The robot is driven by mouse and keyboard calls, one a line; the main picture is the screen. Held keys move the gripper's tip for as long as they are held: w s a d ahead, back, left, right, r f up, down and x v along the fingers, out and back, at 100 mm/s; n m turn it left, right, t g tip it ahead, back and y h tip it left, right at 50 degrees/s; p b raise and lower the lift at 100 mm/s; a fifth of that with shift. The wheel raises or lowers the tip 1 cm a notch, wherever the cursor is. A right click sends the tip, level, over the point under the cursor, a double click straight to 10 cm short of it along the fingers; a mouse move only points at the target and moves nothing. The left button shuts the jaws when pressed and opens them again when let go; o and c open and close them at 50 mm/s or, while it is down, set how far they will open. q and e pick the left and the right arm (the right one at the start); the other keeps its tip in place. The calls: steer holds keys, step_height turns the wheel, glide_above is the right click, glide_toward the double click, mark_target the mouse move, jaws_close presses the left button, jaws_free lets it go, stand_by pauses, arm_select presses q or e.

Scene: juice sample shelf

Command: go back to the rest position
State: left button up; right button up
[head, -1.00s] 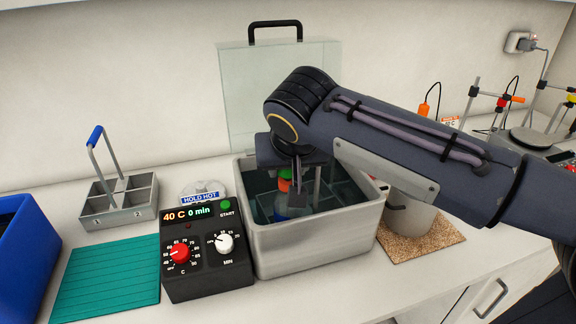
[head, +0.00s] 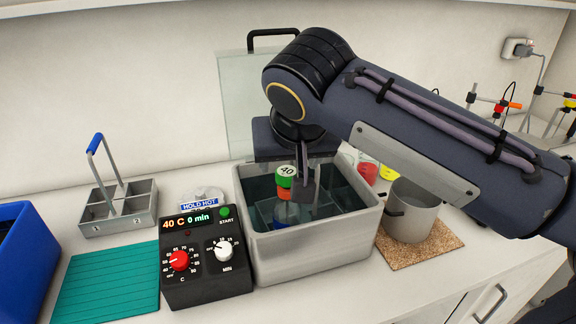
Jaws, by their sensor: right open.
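My right gripper (head: 304,190) points down over the grey water bath (head: 318,246). Its fingers are beside a bottle (head: 287,178) with a green and orange neck and a lid marked 40. The bottle stands in the bath, its blue lower part (head: 286,212) low in a compartment. The visible finger is just right of the bottle's top; I cannot tell whether it touches. The gripper is open. My left gripper is not in view.
The bath's control box (head: 205,262) reads 40 C, 0 min. A clear lid (head: 232,100) stands behind the bath. A metal pot (head: 412,212) on a cork mat (head: 418,247) is to the right. A divided carrier (head: 118,212), teal mat (head: 107,283) and blue bin (head: 27,262) are left.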

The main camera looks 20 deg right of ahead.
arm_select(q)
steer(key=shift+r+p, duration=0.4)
arm_select(e)
steer(key=shift+g+y, duration=0.3)
steer(key=shift+g, duration=0.2)
steer(key=s+d+f, duration=0.1)
steer(key=d, duration=0.1)
steer(key=s+d+f, duration=0.2)
steer(key=shift+s+d+f, duration=0.15)
steer(key=shift+s+d, duration=0.05)
steer(key=shift+d, duration=0.05)
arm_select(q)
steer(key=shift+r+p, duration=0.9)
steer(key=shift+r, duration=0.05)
arm_select(e)
steer(key=s+d+f+y, duration=0.1)
steer(key=s+f+y, duration=0.1)
steer(key=s+f, duration=0.5)
steer(key=s+d+f+y, duration=0.2)
steer(key=s+f, duration=0.5)
steer(key=f, duration=0.2)
steer(key=shift+s+d, duration=0.3)
steer(key=shift+s, duration=0.05)
steer(key=shift+f, duration=0.1)
